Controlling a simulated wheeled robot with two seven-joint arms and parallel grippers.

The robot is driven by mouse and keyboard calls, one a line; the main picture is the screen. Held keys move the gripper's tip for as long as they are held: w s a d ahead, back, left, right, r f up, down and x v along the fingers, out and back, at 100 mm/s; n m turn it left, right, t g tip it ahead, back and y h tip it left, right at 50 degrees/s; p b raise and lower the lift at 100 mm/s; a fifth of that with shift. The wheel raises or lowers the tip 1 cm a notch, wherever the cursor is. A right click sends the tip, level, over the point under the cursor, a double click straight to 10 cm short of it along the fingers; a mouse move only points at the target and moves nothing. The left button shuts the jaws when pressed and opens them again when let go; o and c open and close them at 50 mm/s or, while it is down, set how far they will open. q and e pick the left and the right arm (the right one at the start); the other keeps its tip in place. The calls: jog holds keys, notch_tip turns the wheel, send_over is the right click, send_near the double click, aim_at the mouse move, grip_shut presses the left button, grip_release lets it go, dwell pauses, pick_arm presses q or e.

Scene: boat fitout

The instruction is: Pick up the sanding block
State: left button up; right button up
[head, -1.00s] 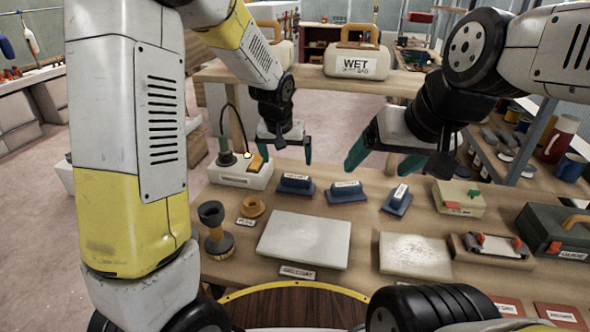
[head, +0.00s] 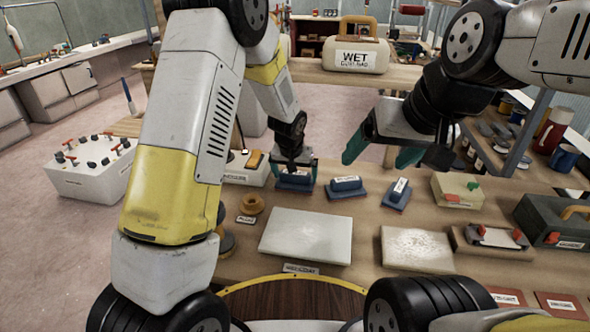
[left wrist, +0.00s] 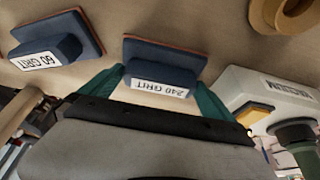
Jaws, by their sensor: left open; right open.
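A blue sanding block (head: 294,182) lies on the bench at the left of a row of three. In the left wrist view this sanding block (left wrist: 165,52) has a label reading 240 GRIT. My left gripper (head: 295,171) is open over it, one teal finger on each side; I cannot tell whether they touch it. A second blue block (head: 346,186), labelled 60 GRIT in the left wrist view (left wrist: 48,50), lies to its right. A third blue block (head: 397,191) lies further right, turned at an angle. My right gripper (head: 382,152) is open and empty above the bench.
A white box (head: 236,178), labelled VACUUM in the left wrist view (left wrist: 268,93), stands close left of the block. An orange ring (head: 252,204), two pale slabs (head: 306,238), a cream box (head: 458,192) and a dark toolbox (head: 545,222) stand around. A WET box (head: 356,58) is behind.

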pick_arm(q)
jog(key=c, duration=1.3)
jog(key=shift+r, duration=0.15)
jog(key=shift+r, duration=0.55)
notch_tip(320, 180, up, 2)
jog(key=shift+r, duration=0.2)
jog(key=s+d, duration=0.1)
jog(key=s, duration=0.4)
jog(key=s+d+r, duration=0.1)
jog(key=s, duration=0.4)
jog(key=s+d, duration=0.1)
jog(key=s, duration=0.4)
jog(key=shift+s+d+r, duration=0.15)
jog(key=shift+s+d, duration=0.1)
jog(key=shift+d, duration=0.15)
